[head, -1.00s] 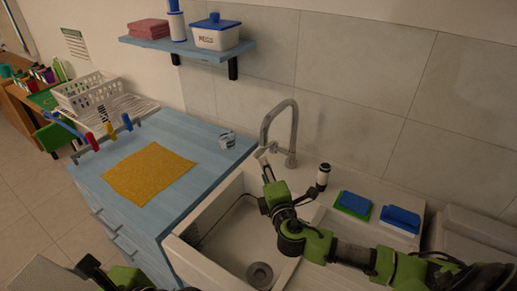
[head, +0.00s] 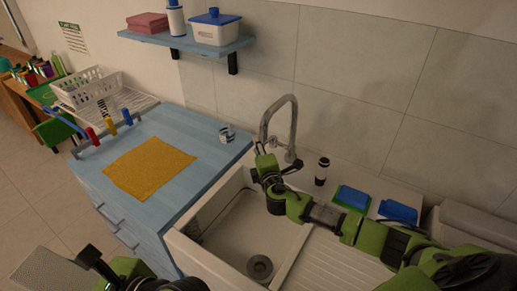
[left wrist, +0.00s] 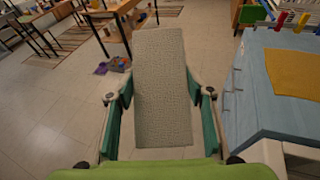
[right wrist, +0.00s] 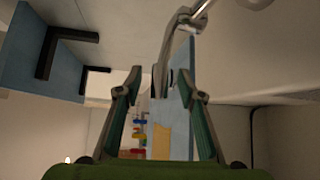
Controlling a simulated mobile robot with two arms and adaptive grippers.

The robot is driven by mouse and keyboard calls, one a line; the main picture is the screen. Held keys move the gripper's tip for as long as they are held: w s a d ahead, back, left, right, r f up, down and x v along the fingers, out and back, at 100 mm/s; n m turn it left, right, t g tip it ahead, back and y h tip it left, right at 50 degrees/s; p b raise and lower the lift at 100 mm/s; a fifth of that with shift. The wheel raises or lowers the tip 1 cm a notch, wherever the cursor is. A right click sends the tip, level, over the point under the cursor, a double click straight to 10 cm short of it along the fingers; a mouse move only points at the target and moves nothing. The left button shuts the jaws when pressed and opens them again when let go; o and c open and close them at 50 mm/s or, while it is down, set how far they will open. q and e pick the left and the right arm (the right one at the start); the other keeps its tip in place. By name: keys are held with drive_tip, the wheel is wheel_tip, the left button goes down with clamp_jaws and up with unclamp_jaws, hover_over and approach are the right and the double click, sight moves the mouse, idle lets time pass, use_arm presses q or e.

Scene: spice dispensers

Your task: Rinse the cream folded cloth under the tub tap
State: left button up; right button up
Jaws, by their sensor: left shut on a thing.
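The cream folded cloth (left wrist: 162,85) is between the fingers of my left gripper (left wrist: 160,103), which is shut on it. The cloth hangs out stiff and flat over the floor, left of the blue counter. In the head view the cloth (head: 45,272) shows at the lower left, beside the left gripper (head: 90,258). The tap (head: 293,120) rises behind the white tub (head: 212,250). My right gripper (head: 261,150) is beside the tap's base. In the right wrist view the right gripper (right wrist: 163,85) is open, with part of the metal tap (right wrist: 170,50) between or just beyond its fingers; contact is unclear.
A yellow cloth (head: 150,166) lies on the blue counter (head: 205,155), near a small patterned cup (head: 227,133). A shelf (head: 190,45) hangs above. The tub basin is empty around its drain (head: 260,267).

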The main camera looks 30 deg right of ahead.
clamp_jaws()
use_arm(q)
drive_tip(key=shift+r+p, duration=1.15)
drive_tip(key=shift+r, duration=0.05)
use_arm(e)
drive_tip(key=shift+r+m+g, duration=0.3)
drive_tip(key=shift+r, duration=0.25)
use_arm(q)
drive_tip(key=shift+f, duration=0.15)
use_arm(e)
drive_tip(key=shift+f, duration=0.15)
unclamp_jaws()
drive_tip(key=shift+d, duration=0.1)
drive_tip(key=shift+s, duration=0.1)
drive_tip(key=v, duration=1.1)
drive_tip(key=shift+s, duration=0.4)
use_arm(q)
drive_tip(key=shift+s, duration=0.1)
